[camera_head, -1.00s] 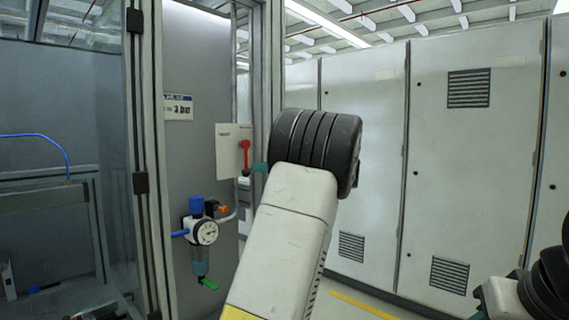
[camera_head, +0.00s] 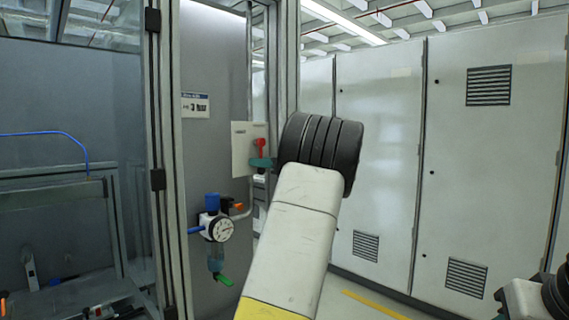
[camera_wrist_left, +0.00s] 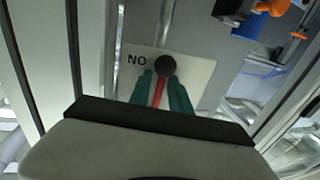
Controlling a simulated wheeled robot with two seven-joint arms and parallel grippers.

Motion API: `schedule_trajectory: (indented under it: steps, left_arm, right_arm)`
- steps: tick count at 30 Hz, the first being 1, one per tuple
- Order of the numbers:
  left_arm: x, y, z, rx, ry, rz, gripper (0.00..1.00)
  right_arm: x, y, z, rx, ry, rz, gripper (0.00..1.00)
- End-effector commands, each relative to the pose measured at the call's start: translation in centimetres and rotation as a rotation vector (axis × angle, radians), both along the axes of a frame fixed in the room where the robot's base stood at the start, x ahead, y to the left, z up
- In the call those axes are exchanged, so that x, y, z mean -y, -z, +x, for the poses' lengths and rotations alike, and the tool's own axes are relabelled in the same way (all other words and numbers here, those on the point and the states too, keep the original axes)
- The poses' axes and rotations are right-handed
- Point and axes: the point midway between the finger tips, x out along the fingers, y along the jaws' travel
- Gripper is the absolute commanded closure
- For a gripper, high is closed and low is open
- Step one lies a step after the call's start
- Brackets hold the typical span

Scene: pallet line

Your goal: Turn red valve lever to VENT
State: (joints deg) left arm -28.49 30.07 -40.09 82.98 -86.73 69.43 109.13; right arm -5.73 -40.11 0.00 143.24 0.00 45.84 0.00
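The red valve lever (camera_head: 260,147) is mounted on a white plate (camera_head: 241,150) on the grey panel. In the left wrist view the red lever (camera_wrist_left: 159,93) runs up to a dark round end, with the letters "NO" on the plate beside it. My left gripper (camera_head: 263,162) is at the lever. Its teal fingers (camera_wrist_left: 160,90) lie on either side of the lever, with narrow gaps showing, so it looks open around it. The black wrist hides most of this hand in the head view. My right gripper (camera_head: 501,295) shows only partly at the lower right edge, its fingers unclear.
A frame post (camera_head: 286,60) stands right of the plate. Grey cabinets (camera_head: 380,140) line the right. A glazed enclosure is at left.

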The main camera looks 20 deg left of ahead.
Motion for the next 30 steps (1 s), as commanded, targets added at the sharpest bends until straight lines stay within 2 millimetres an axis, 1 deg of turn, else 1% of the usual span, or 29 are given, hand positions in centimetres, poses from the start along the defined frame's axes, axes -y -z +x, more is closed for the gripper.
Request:
schedule_trajectory:
  steps: [1, 3, 30]
  left_arm:
    - [0.02, 0.01, 0.00, 0.000, 0.000, 0.000, 0.89]
    - [0.02, 0.01, 0.01, 0.000, 0.000, 0.000, 1.00]
    - [0.07, 0.04, 0.02, 0.000, 0.001, -0.001, 1.00]
  right_arm:
    - [0.00, 0.00, 0.00, 0.000, 0.000, 0.000, 0.64]
    - [0.00, 0.00, 0.00, 0.000, 0.000, 0.000, 0.64]
    - [0.00, 0.00, 0.00, 0.000, 0.000, 0.000, 0.64]
